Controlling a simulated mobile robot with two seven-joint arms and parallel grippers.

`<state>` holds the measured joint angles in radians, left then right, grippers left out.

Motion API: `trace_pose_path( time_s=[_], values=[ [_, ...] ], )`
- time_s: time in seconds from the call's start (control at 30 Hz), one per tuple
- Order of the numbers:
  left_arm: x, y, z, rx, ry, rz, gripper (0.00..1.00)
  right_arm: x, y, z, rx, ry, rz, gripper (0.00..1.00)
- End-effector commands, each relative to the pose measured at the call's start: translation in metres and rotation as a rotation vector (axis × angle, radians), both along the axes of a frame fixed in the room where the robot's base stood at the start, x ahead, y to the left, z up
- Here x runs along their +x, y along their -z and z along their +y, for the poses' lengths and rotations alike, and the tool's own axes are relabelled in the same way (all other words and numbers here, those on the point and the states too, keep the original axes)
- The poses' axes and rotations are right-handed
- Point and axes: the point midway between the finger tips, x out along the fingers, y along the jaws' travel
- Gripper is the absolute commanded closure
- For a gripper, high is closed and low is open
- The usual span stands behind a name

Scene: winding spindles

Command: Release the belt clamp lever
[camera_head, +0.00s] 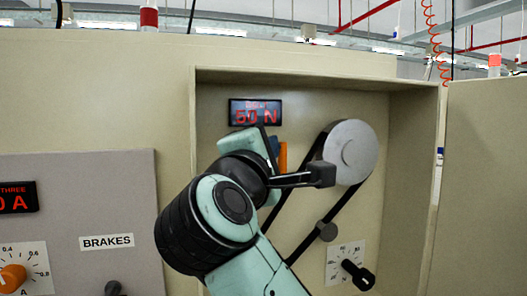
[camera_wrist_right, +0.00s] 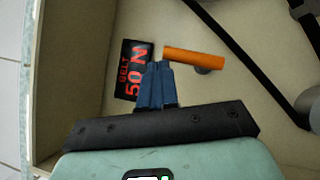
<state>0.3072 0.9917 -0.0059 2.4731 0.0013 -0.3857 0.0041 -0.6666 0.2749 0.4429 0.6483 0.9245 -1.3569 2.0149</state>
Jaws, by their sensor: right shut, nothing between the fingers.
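The belt clamp lever is an orange bar. In the head view the lever (camera_head: 283,157) stands upright, partly hidden behind my right gripper (camera_head: 274,146). In the right wrist view the lever (camera_wrist_right: 194,55) lies across the upper middle, with a grey pivot under its right end. My right gripper's blue fingers (camera_wrist_right: 155,68) are together with nothing between them. Their tips are just beside the lever's left end in that view; I cannot tell if they touch it. The black belt (camera_head: 350,205) runs around a grey pulley (camera_head: 352,150). My left gripper is not in view.
The lever sits in a recessed beige box with raised walls (camera_head: 412,180). A red "50 N" belt display (camera_head: 256,112) is above it; it also shows in the wrist view (camera_wrist_right: 132,70). A small roller (camera_head: 327,231) and black knob (camera_head: 357,275) are lower right. A BRAKES panel (camera_head: 80,215) is left.

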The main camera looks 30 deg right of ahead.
Motion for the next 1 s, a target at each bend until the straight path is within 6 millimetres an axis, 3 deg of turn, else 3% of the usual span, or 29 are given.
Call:
trace_pose_path(
  time_s=[0.73,1.0],
  values=[
    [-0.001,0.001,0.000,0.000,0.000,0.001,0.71,-0.003,-0.002,-0.002,-0.001,0.003,-0.002,1.00],
    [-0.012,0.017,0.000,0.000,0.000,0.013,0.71,-0.029,0.009,0.029,-0.002,-0.006,0.000,1.00]
  ],
)
